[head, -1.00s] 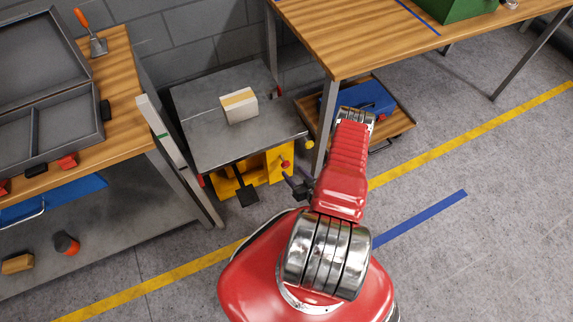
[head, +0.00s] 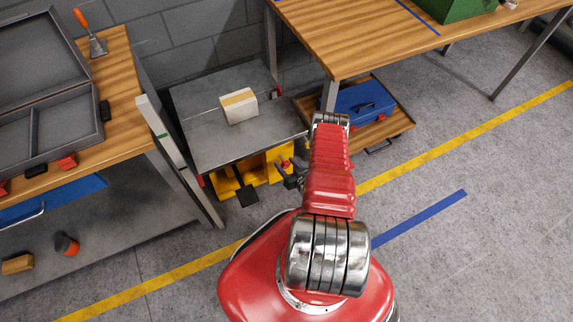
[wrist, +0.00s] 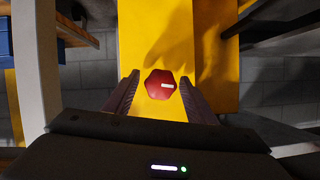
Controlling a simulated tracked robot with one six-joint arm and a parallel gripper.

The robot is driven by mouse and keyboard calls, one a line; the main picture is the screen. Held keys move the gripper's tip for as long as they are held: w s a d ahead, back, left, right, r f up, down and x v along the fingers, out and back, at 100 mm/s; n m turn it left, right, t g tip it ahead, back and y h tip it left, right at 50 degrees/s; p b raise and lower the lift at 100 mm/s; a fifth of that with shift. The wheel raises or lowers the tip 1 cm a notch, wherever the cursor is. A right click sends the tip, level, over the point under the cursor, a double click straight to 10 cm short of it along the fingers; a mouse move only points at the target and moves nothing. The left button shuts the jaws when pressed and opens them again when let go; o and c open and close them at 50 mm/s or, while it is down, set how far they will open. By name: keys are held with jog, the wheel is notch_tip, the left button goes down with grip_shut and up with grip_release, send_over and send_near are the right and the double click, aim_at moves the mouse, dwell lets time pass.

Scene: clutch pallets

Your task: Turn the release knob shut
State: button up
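The release knob (wrist: 160,84) is a red hexagonal knob with a pale mark, on the yellow body (wrist: 158,35) in the wrist view. In the head view, the yellow base (head: 225,184) stands under a grey platform, and my gripper (head: 290,172) is low at its front right. In the wrist view my gripper (wrist: 159,77) is open, with one finger on each side of the knob and a narrow gap showing at both sides. How far the knob lies in depth between the fingers is hard to tell.
A pale box (head: 239,107) sits on the grey platform (head: 195,135). A black pedal (head: 247,195) sticks out at the base's front. A table leg (head: 328,97) and a wooden tray (head: 388,128) with a blue toolbox (head: 362,101) are to the right. A workbench (head: 120,100) stands left.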

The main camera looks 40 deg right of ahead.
jog(key=c, duration=0.9)
jog(key=shift+d, duration=0.25)
jog(key=shift+c, duration=0.3)
jog(key=shift+a, duration=0.1)
jog(key=shift+m, duration=0.3)
jog(key=m+y, duration=0.1)
jog(key=m, duration=0.1)
jog(key=m+t+y, duration=0.1)
jog(key=m, duration=0.1)
jog(key=shift+s+f+y, duration=0.1)
jog(key=shift+y, duration=0.2)
jog(key=m, duration=0.1)
jog(key=m+t+y, duration=0.1)
jog(key=m, duration=0.1)
jog(key=shift+d+m+t, duration=0.25)
jog(key=shift+m+t, duration=0.15)
